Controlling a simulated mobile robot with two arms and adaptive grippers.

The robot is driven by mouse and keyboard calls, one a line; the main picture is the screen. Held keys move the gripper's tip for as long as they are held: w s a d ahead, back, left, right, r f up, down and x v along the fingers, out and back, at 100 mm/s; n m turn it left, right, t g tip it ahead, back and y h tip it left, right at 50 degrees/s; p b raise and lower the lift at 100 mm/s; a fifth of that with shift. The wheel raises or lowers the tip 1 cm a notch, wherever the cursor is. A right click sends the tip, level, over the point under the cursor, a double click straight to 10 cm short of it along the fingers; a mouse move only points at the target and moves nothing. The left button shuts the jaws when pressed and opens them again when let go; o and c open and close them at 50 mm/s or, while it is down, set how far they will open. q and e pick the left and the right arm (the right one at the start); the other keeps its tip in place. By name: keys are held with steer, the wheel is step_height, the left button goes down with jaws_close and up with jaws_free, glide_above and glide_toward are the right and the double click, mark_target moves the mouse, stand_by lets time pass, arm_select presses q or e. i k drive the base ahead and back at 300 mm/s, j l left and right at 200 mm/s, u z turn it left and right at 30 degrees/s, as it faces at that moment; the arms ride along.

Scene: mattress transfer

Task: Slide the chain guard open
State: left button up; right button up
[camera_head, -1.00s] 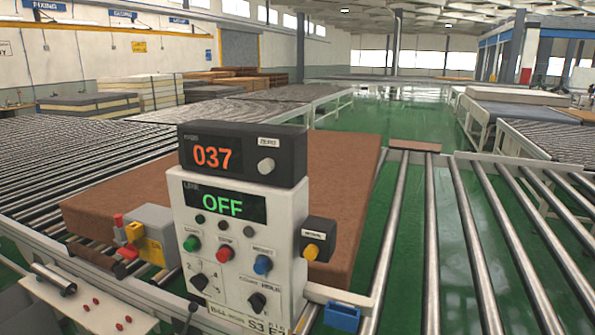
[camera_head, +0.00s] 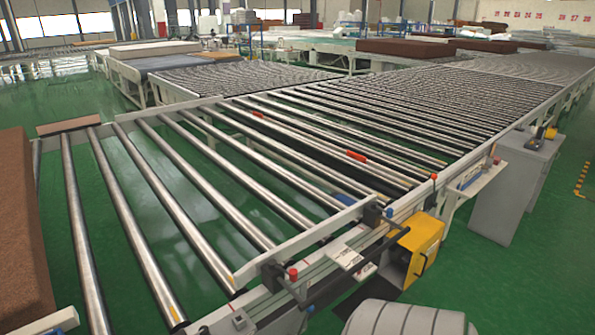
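A yellow box-shaped housing (camera_head: 418,247) sits on the near side of the roller conveyor, right of centre. It may be the chain guard, but I cannot tell for sure. A dark bar (camera_head: 352,277) runs along the conveyor frame just left of it, with a small red knob (camera_head: 292,272) at its left end. A white labelled plate (camera_head: 346,257) lies between the bar and the rollers. No gap or slide position of a guard can be made out. Neither of my grippers is in view.
Bare steel rollers (camera_head: 225,190) fill the middle, with green floor showing between them. A brown mattress block (camera_head: 20,235) stands at the left edge. A grey cabinet (camera_head: 510,190) stands at the right, with clear green floor in front of it.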

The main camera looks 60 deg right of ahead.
mark_target(425, 236)
steer(key=z, duration=2.9)
steer(key=i+l+z, duration=0.1)
steer(key=i, duration=0.15)
